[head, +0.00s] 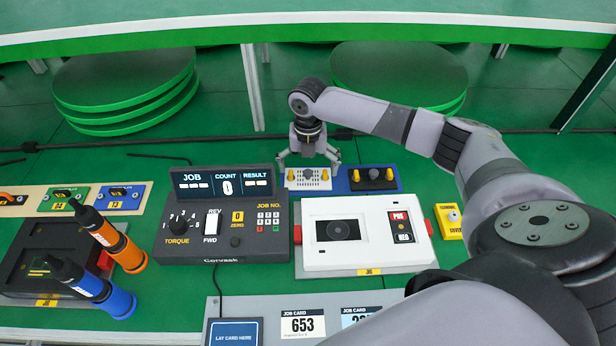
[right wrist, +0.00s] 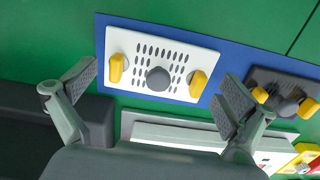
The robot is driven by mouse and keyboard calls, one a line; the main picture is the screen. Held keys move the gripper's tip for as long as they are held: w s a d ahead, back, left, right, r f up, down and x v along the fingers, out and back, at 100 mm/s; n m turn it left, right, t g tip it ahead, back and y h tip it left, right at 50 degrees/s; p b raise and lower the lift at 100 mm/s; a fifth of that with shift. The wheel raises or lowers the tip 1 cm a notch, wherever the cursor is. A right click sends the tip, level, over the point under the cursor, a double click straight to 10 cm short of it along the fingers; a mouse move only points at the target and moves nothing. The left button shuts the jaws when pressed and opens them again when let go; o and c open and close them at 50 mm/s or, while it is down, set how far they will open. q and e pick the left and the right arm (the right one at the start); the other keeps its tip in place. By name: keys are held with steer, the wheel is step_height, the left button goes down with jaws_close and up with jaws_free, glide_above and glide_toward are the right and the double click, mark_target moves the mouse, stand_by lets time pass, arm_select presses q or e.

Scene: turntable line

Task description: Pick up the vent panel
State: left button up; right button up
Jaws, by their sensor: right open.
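The vent panel (head: 308,184) is a white plate with rows of dark slots, a grey centre knob and two yellow knobs. It lies flat on a blue mat (head: 341,182) behind the white device. In the right wrist view the whole vent panel (right wrist: 184,48) shows ahead of the fingers. My right gripper (head: 308,160) is open above the panel, with its fingers spread toward the panel's two ends. In the right wrist view the open gripper (right wrist: 160,88) has nothing between its fingers. My left gripper is out of view.
A dark panel with yellow knobs (head: 373,184) lies close on the right of the same mat. The white device (head: 320,262) and the torque controller (head: 222,248) stand in front. Orange (head: 118,245) and blue (head: 105,293) screwdrivers stand at left. Green bench is clear behind the mat.

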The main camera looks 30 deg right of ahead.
steer(key=shift+f, duration=0.1)
steer(key=c, duration=1.1)
